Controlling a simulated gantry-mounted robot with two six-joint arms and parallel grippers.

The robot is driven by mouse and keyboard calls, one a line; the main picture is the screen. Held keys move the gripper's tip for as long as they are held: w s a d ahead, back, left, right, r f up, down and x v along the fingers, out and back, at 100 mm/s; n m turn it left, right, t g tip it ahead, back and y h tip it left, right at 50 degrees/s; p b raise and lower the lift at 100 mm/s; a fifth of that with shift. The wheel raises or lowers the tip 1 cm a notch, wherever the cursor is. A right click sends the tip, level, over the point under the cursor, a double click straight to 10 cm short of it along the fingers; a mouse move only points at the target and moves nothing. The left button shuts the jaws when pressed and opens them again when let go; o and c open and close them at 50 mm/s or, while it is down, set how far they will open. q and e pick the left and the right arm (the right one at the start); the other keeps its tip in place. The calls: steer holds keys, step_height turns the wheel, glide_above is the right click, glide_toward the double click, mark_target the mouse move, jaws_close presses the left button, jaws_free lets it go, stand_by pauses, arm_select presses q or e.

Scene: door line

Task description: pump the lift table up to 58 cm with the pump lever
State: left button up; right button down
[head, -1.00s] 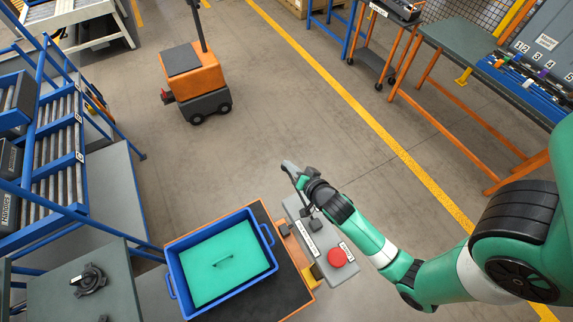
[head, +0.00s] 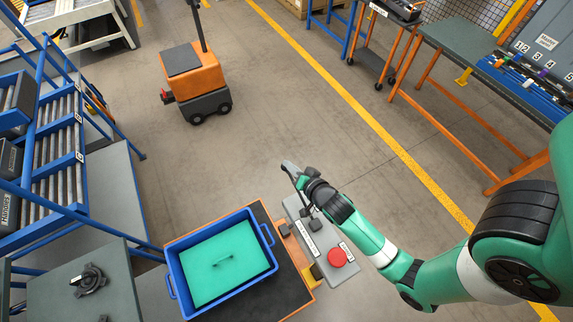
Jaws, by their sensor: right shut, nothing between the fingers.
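The lift table (head: 288,291) has a dark top with an orange edge at the bottom centre. A blue crate (head: 176,281) with a teal panel inside stands on it. Beside it on the right is a grey control box (head: 318,246) with labels and a red button (head: 337,257). My right gripper (head: 290,172) is shut at the far end of this box. Its wrist hides much of that end, so I cannot make out the pump lever or any contact with it. No height reading is legible. My left gripper is out of view.
An orange and grey cart (head: 192,75) with a dark mast stands at the upper left. Blue roller racks (head: 66,150) line the left side. A workbench (head: 470,45) with orange legs stands at the right. The floor between is clear.

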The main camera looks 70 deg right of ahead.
mark_target(290, 174)
steer(key=shift+w+d+f, duration=0.1)
steer(key=shift+f, duration=0.25)
steer(key=shift+w+d+f+b, duration=0.25)
steer(key=shift+w+f+b, duration=0.05)
steer(key=shift+f+b, duration=0.7)
steer(key=shift+w+d+f+b, duration=0.2)
steer(key=shift+w+f+b, duration=0.05)
steer(key=shift+f+b, duration=0.8)
steer(key=shift+w+d+f+b, duration=0.25)
steer(key=shift+w+f+b, duration=0.05)
steer(key=shift+f+b, duration=0.7)
stand_by(2.4)
steer(key=shift+r, duration=0.15)
stand_by(0.5)
steer(key=shift+s+a+r+p, duration=0.1)
steer(key=shift+s+r+p, duration=0.05)
steer(key=shift+r+p, duration=0.4)
steer(key=shift+s+a+r+p, duration=0.1)
steer(key=shift+r+p, duration=0.3)
steer(key=shift+p, duration=0.1)
steer(key=shift+s+a+r+p, duration=0.2)
steer(key=shift+s+r+p, duration=0.05)
steer(key=shift+r+p, duration=0.5)
steer(key=shift+s+a+r+p, duration=0.2)
steer(key=shift+r+p, duration=0.5)
steer(key=shift+r, duration=0.1)
steer(key=shift+s+a+r+p, duration=0.2)
steer(key=shift+s+r+p, duration=0.05)
steer(key=shift+r+p, duration=0.5)
